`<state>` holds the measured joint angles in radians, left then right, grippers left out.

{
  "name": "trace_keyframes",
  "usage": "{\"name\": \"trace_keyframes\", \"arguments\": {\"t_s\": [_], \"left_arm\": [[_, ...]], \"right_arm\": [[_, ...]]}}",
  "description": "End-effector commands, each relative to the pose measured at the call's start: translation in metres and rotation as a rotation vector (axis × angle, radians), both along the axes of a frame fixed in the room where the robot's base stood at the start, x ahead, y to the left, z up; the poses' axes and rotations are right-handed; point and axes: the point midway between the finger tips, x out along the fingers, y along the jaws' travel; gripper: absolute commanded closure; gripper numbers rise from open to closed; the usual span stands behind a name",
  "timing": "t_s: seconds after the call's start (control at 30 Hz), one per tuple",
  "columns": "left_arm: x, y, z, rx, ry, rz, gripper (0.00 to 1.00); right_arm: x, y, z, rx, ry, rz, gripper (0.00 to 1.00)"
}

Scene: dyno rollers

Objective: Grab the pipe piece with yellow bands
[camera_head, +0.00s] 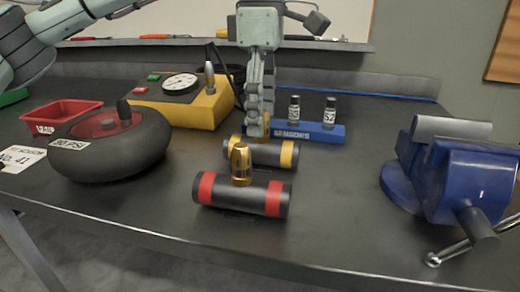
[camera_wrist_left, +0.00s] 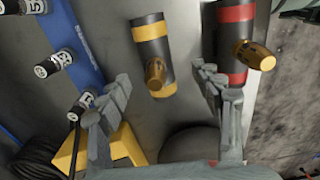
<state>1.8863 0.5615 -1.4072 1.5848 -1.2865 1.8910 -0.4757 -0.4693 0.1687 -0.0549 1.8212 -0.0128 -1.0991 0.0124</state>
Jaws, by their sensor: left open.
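The pipe piece with yellow bands (camera_head: 268,152) is a short black cylinder lying on the dark workbench, with a brass fitting standing up from it. In the left wrist view it (camera_wrist_left: 152,52) lies ahead of the fingers, between their lines. My left gripper (camera_head: 258,131) points down just above and behind this pipe in the head view, and its fingers partly hide the brass fitting. It is open and empty. A similar pipe piece with red bands (camera_head: 237,195) lies nearer the front, also with a brass fitting. My right gripper is not in view.
A blue holder with small labelled cylinders (camera_head: 310,132) and a yellow gauge box (camera_head: 190,104) stand behind. A black wheel (camera_head: 105,155) and a red tray (camera_head: 62,113) are at left. A blue vise (camera_head: 450,180) is at right. Bench between pipes and vise is clear.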

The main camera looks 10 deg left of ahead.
Motion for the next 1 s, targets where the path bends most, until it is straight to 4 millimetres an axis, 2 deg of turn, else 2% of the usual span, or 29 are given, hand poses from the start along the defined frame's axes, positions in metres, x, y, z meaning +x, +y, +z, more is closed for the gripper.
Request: {"name": "trace_keyframes", "arguments": {"t_s": [0.17,0.33,0.63,1.0], "left_arm": [[0.004,0.001,-0.023,0.000,0.003,0.001,0.34],[0.005,0.001,-0.047,0.000,0.002,0.000,0.34],[0.005,0.000,-0.053,-0.001,0.001,0.000,0.34],[0.005,0.000,-0.053,-0.001,0.001,0.000,0.79]], "right_arm": [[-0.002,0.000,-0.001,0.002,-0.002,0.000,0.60],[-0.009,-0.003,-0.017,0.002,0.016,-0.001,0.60],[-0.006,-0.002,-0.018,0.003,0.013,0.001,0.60],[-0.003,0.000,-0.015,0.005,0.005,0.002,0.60]]}}
